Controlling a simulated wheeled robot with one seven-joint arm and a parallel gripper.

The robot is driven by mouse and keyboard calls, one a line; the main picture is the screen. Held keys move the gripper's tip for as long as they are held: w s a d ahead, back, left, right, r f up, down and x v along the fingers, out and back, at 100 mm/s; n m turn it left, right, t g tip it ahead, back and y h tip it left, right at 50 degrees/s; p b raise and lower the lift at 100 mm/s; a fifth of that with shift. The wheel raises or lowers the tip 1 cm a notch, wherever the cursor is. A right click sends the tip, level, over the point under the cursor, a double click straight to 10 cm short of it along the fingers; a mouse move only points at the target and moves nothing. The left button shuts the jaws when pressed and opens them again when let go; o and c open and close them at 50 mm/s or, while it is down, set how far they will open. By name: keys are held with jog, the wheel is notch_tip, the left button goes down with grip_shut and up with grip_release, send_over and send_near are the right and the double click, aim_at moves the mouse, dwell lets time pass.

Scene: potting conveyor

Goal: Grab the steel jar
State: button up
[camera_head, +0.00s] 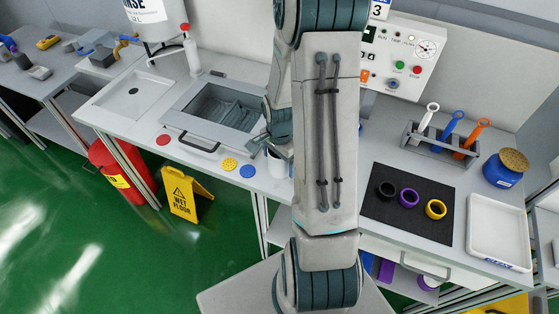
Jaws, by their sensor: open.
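My gripper (260,144) is small in the head view, just left of my large upright arm link. It is open, low over the worktop by the front right corner of the sunken basin. A pale whitish-grey cup-shaped container (277,164) stands just right of and below the fingers, partly hidden by my arm. I cannot tell whether it is steel, nor whether a finger touches it. No other clearly steel jar shows; my arm hides part of the worktop behind it.
Red, yellow and blue discs (229,164) lie along the front edge. To the right are a black mat (408,226) with three rings, a rack (438,144) of coloured-handled tools, a blue cork-topped jar (503,172) and a white tray (496,228). A wet-floor sign (184,195) stands below.

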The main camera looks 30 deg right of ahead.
jog(key=c, duration=1.2)
jog(key=shift+r, duration=0.1)
jog(key=shift+r+b, duration=0.35)
jog(key=shift+r, duration=0.9)
jog(key=shift+d+r, duration=0.2)
jog(key=shift+r, duration=0.6)
jog(key=shift+s+d+r+b, duration=0.5)
jog(key=shift+d+r, duration=0.6)
jog(key=shift+d, duration=0.65)
jog(key=shift+s+d+r+b, duration=0.3)
jog(key=shift+s+d+r, duration=0.65)
jog(key=shift+d, duration=0.85)
jog(key=shift+s+d+r+b, duration=0.4)
jog(key=shift+d+r, duration=0.9)
jog(key=shift+d, duration=0.45)
